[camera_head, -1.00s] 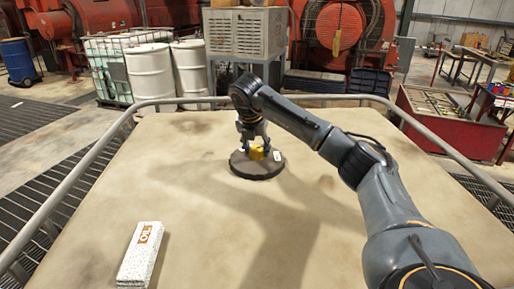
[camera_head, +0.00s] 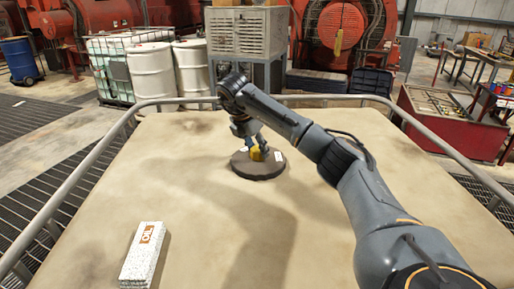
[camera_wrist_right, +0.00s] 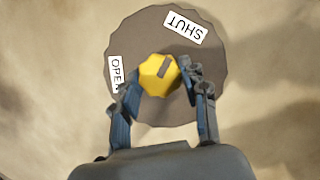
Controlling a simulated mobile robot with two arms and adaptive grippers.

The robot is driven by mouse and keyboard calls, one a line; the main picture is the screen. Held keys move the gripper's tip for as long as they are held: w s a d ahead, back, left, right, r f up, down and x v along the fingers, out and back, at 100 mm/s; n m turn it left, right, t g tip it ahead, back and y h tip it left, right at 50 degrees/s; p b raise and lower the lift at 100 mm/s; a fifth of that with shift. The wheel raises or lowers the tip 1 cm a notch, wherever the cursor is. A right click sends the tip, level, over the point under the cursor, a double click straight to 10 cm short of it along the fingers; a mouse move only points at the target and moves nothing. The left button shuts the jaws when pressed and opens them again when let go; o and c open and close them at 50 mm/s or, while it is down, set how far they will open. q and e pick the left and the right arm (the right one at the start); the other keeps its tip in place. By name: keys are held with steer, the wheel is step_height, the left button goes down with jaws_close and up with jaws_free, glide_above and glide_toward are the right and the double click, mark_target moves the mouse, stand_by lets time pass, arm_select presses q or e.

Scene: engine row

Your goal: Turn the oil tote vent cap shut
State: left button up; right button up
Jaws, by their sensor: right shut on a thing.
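The yellow vent cap (camera_wrist_right: 153,79) sits in the middle of a dark round disc (camera_wrist_right: 140,38) on top of the tote. It also shows in the head view (camera_head: 256,153). A grey bar on the cap points up and right, roughly toward the white SHUT label (camera_wrist_right: 184,27). The white OPEN label (camera_wrist_right: 116,73) is left of the cap, partly behind a finger. My right gripper (camera_wrist_right: 159,84) is shut on the cap, one finger on each side, and in the head view it leans over the disc. My left gripper is not in view.
The tan tote top (camera_head: 200,200) is mostly bare, with a metal rail (camera_head: 70,190) around its edges. A white box marked OIL (camera_head: 142,255) lies at the front left. White drums (camera_head: 152,75) and a grey cabinet (camera_head: 248,33) stand beyond the far rail.

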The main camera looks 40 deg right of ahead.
steer(key=shift+r, duration=0.1)
steer(key=o, duration=1.1)
steer(key=shift+o, duration=0.2)
steer(key=v, duration=1.2)
